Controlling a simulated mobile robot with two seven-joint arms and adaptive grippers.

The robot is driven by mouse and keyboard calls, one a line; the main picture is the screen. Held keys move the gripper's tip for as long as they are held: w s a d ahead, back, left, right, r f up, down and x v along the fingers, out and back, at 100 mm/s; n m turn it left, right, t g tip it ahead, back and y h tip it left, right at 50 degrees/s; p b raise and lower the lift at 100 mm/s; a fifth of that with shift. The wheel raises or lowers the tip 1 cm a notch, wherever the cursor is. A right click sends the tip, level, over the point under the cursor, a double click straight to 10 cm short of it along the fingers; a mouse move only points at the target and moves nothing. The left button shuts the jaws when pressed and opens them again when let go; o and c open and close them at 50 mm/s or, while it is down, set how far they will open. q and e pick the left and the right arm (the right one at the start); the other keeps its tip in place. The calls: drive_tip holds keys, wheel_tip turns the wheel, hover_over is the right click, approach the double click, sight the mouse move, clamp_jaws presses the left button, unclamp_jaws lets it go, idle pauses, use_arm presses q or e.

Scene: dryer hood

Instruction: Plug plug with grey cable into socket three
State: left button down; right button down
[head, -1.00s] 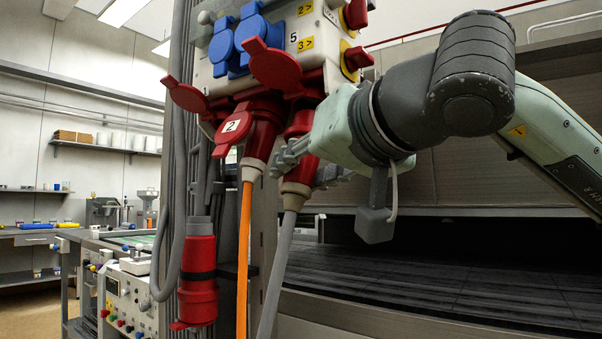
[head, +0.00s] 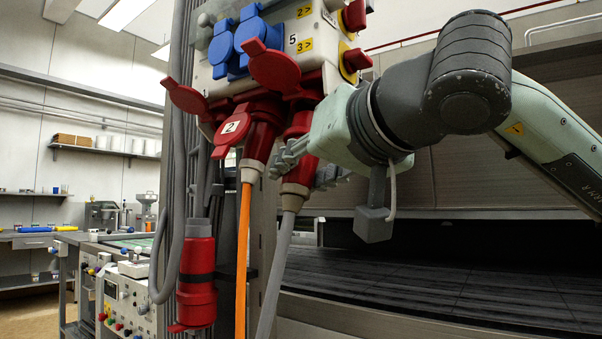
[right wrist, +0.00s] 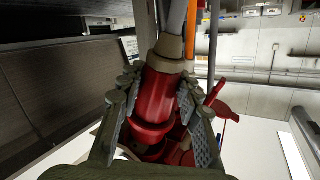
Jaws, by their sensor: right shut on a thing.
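The red plug with the grey cable (head: 299,172) is upright under the right-hand socket of the power box (head: 335,75), below an open red lid (head: 273,66). Its upper end meets the socket's underside; I cannot tell how deep it sits. My right gripper (head: 312,168) is shut on this plug from the right, one finger on either side. In the right wrist view the red plug (right wrist: 162,98) is between the fingers (right wrist: 158,108), with its grey cable (right wrist: 174,22) leading away. My left gripper is not in view.
A plug with an orange cable (head: 245,215) sits in the socket marked 2, close left of my gripper. A red connector (head: 197,280) hangs lower left on a thick grey cable. Two blue sockets (head: 234,45) are above. A dark conveyor bed (head: 440,290) lies right.

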drive_tip(key=shift+b, duration=0.45)
idle(0.7)
drive_tip(key=shift+w+d+r+p, duration=0.15)
drive_tip(key=shift+r+p, duration=0.25)
drive_tip(key=shift+r, duration=0.2)
drive_tip(key=shift+w+d+r+p, duration=0.15)
drive_tip(key=shift+r+p, duration=0.2)
drive_tip(key=shift+r, duration=0.25)
drive_tip(key=shift+w+r, duration=0.1)
drive_tip(key=shift+r, duration=0.2)
drive_tip(key=shift+w+d+r+p, duration=0.2)
drive_tip(key=shift+r+p, duration=0.4)
drive_tip(key=shift+r, duration=0.05)
drive_tip(key=c, duration=1)
unclamp_jaws()
drive_tip(key=shift+f, duration=0.1)
drive_tip(key=shift+s, duration=0.1)
drive_tip(key=v, duration=1.2)
